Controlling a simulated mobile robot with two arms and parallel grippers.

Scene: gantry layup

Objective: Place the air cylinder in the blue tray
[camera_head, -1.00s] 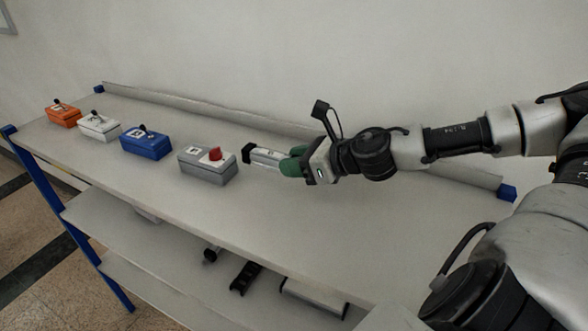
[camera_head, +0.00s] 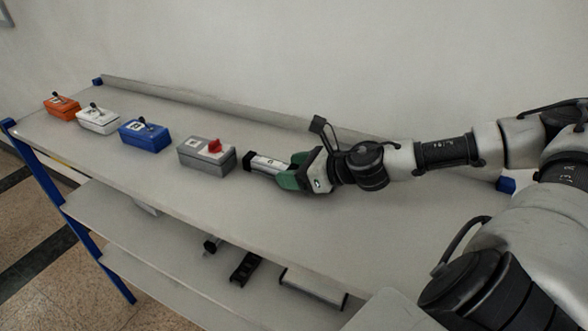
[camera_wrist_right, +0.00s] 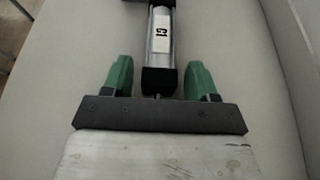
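The air cylinder (camera_head: 268,164) is a silver bar with black end caps and a label, at the top shelf's surface just right of the grey box. It also shows in the right wrist view (camera_wrist_right: 160,45), between the green fingers. My right gripper (camera_head: 293,173) reaches around its near end from the right. In the right wrist view my right gripper (camera_wrist_right: 158,80) is open, with a gap on each side of the cylinder. No blue tray can be made out in these frames. My left gripper is not in view.
A grey box with a red knob (camera_head: 207,158) stands close to the cylinder's far end. Blue (camera_head: 145,138), white (camera_head: 98,121) and orange (camera_head: 62,108) switch boxes stand farther left. The top shelf (camera_head: 330,235) is bare in front. Dark parts lie on the lower shelf.

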